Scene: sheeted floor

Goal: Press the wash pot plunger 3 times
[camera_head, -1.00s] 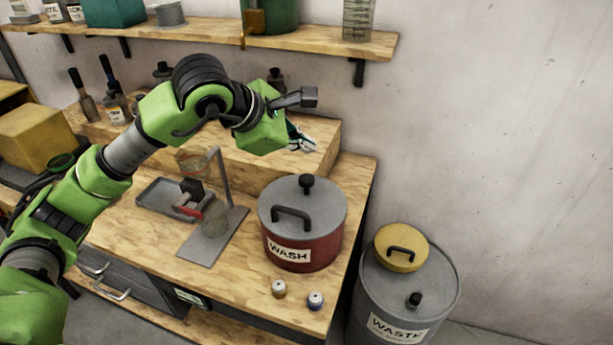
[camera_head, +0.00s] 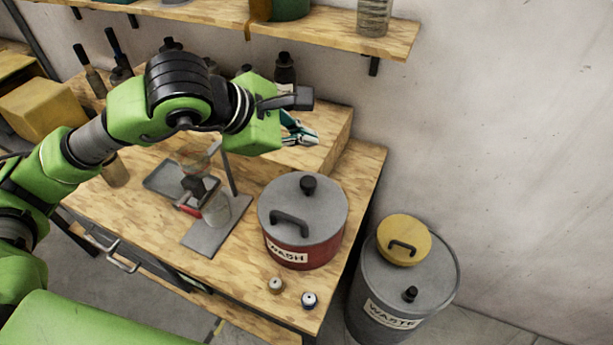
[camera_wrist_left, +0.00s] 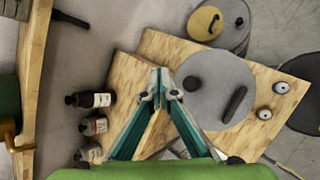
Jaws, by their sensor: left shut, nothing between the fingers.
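The red wash pot (camera_head: 288,252) stands on the right part of the wooden bench, with a grey lid (camera_head: 327,218) carrying a bar handle and a black plunger knob (camera_head: 309,185). In the left wrist view the lid (camera_wrist_left: 213,105) lies to the right of the fingertips, and the plunger knob (camera_wrist_left: 191,83) is close beside them. My left gripper (camera_head: 311,137) is shut and empty, above and behind the pot, apart from the knob. It also shows in the left wrist view (camera_wrist_left: 161,84). My right gripper is not in view.
Two small round jars (camera_head: 276,285) sit before the pot. A metal stand (camera_head: 207,240) is left of it. A raised wooden step (camera_head: 328,135) with bottles is behind.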

